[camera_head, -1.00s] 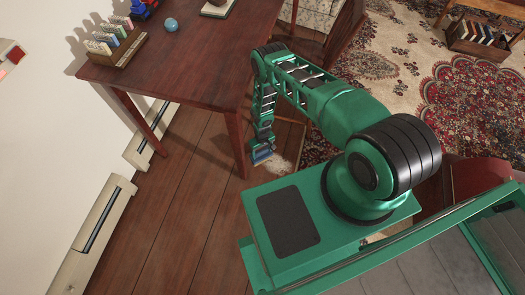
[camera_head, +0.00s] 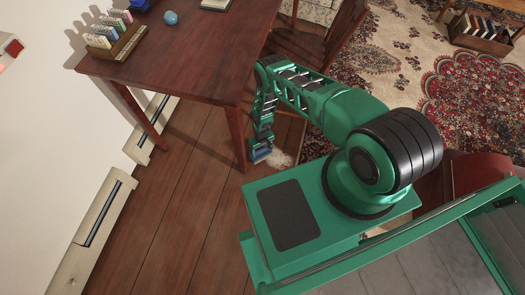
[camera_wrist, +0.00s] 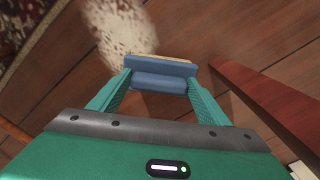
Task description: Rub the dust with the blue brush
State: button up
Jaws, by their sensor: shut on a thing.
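My gripper (camera_head: 262,145) is low beside the table leg and shut on the blue brush, pointing down at the floor. The blue brush (camera_wrist: 162,74) sits between the two green fingers in the wrist view, with a thin yellowish strip along its far edge; it also shows small in the head view (camera_head: 261,155). The dust (camera_wrist: 130,32) is a pale speckled patch on the wooden floor, just beyond the brush in the wrist view. In the head view the dust (camera_head: 281,159) lies right of the brush. I cannot tell whether the brush touches the floor.
A dark red table (camera_head: 190,50) stands close by, its near leg (camera_head: 236,139) just left of my gripper. A chair (camera_head: 318,45) is behind, and a patterned rug (camera_head: 400,65) lies to the right. Bare floor (camera_head: 180,205) is open at the left front.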

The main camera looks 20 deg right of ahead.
jog(key=shift+s+d+f, duration=0.3)
jog(key=shift+s+d, duration=1.25)
jog(key=shift+d, duration=1.2)
jog(key=shift+s+d+f, duration=0.25)
jog(key=shift+s+d, duration=1.25)
jog(key=shift+d, duration=1.2)
jog(key=shift+s+d+f, duration=0.3)
jog(key=shift+s+d, duration=1.25)
jog(key=shift+d, duration=1.2)
jog(key=shift+w+a+f, duration=0.1)
jog(key=shift+w+a, duration=0.45)
jog(key=shift+a, duration=0.25)
jog(key=shift+w+a, duration=0.5)
jog(key=shift+a, duration=0.3)
jog(key=shift+w+a+f, duration=0.1)
jog(key=shift+w+a, duration=0.45)
jog(key=shift+a, duration=0.25)
jog(key=shift+w+a, duration=1.25)
jog(key=shift+a, duration=0.3)
jog(key=shift+w+a, duration=0.9)
jog(key=shift+a, duration=0.35)
jog(key=shift+w+a, duration=0.85)
jog(key=shift+a, duration=0.45)
jog(key=shift+w+a, duration=0.9)
jog(key=shift+a, duration=0.35)
